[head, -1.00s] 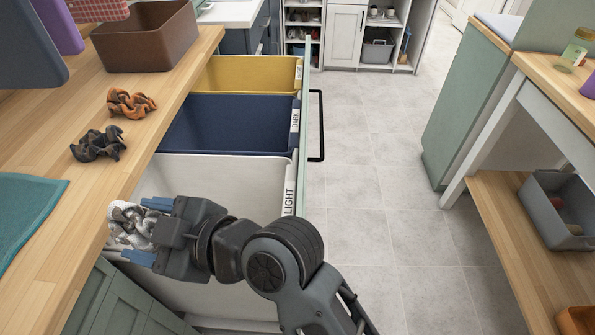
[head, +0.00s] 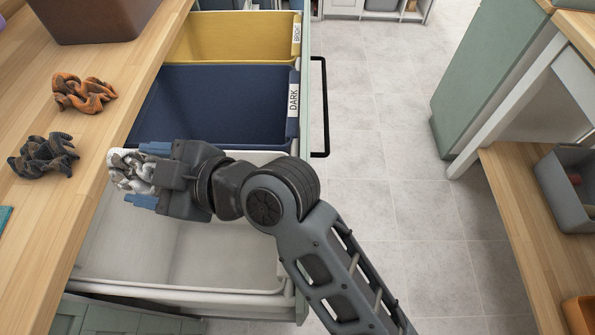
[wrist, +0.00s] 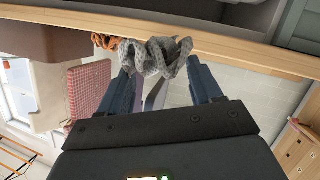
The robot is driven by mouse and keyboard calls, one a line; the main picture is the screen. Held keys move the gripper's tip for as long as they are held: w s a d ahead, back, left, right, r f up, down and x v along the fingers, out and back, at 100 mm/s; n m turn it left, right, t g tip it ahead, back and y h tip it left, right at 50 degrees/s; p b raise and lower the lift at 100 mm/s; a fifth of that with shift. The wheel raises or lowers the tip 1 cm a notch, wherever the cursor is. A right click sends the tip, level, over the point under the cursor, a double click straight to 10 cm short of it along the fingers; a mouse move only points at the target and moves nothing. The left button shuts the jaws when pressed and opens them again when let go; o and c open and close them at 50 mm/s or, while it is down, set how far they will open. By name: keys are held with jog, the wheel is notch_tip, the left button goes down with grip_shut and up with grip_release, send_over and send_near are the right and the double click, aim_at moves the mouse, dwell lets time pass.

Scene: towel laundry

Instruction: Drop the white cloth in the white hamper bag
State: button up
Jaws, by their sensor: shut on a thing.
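The white cloth (head: 128,172), crumpled and greyish-white, is pinched between the blue fingers of my gripper (head: 146,175) in the head view. In the wrist view, the cloth (wrist: 160,56) bunches between the fingertips. The white hamper bag (head: 215,262) is an open, light-coloured bin in the pulled-out drawer. My gripper and the cloth appear over its left side, close to the counter edge. My arm hides the bag's far right part and its label. How high the cloth hangs above the bag is hard to tell.
A dark blue bin (head: 225,105) labelled DARK and a yellow bin (head: 245,38) stand beyond the white one. An orange cloth (head: 84,93) and a dark grey cloth (head: 43,156) lie on the wooden counter (head: 95,40) at left. The tiled floor (head: 375,190) at right is clear.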

jog(key=shift+f+b, duration=0.8)
jog(key=shift+f, duration=1)
jog(key=o, duration=1.2)
notch_tip(320, 180, up, 4)
jog(key=shift+r, duration=0.25)
jog(key=d+r+b, duration=0.1)
jog(key=d+r, duration=0.5)
jog(key=d, duration=0.5)
jog(key=shift+d+r, duration=0.25)
jog(key=shift+d, duration=0.1)
jog(key=shift+s, duration=0.1)
